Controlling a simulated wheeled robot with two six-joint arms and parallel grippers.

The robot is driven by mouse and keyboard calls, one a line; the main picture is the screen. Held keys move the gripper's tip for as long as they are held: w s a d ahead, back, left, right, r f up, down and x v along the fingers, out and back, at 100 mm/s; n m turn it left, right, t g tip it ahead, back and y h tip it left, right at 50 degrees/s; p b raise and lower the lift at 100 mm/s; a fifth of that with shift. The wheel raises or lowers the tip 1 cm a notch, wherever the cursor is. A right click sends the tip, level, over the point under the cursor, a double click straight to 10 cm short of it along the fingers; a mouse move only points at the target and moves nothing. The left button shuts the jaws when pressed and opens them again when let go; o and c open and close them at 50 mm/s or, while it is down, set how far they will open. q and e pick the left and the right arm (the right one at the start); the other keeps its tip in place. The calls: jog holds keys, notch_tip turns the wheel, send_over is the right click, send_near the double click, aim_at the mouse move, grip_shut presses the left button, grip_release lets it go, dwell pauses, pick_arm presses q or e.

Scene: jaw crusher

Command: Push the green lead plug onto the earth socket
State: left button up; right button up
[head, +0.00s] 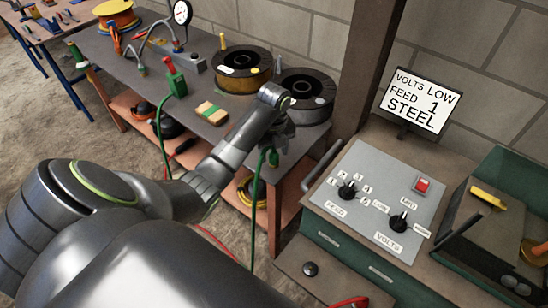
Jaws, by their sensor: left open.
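A green plug (273,157) with a green lead hanging below it shows right under my left gripper (275,140), near the bench's front right corner. My left gripper is open. Its wrist hides most of the fingers, and I cannot tell whether they touch the plug. A round black fitting (310,269) on the lower front ledge of the green-sided machine (345,258) may be the earth socket; I cannot tell for sure. My right gripper is out of view.
A grey bench (135,62) holds black spools (306,88), a gauge (182,13) and a green-and-red tool (175,80) with a green cable. The machine's panel has knobs and a red switch (423,185). A sign (421,100) stands behind. A red lead (350,302) lies at the bottom.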

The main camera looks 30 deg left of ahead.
aim_at(274, 152)
pick_arm(q)
notch_tip(274, 152, down, 2)
jog(key=shift+f, duration=0.1)
jog(key=shift+c, duration=0.5)
jog(key=c, duration=0.9)
notch_tip(274, 152, up, 5)
jog(key=shift+w+f, duration=0.1)
jog(key=shift+f, duration=0.05)
notch_tip(274, 152, up, 4)
jog(key=shift+f+p, duration=0.2)
jog(key=shift+p, duration=0.85)
jog(key=shift+r+p, duration=0.95)
jog(key=shift+f, duration=0.1)
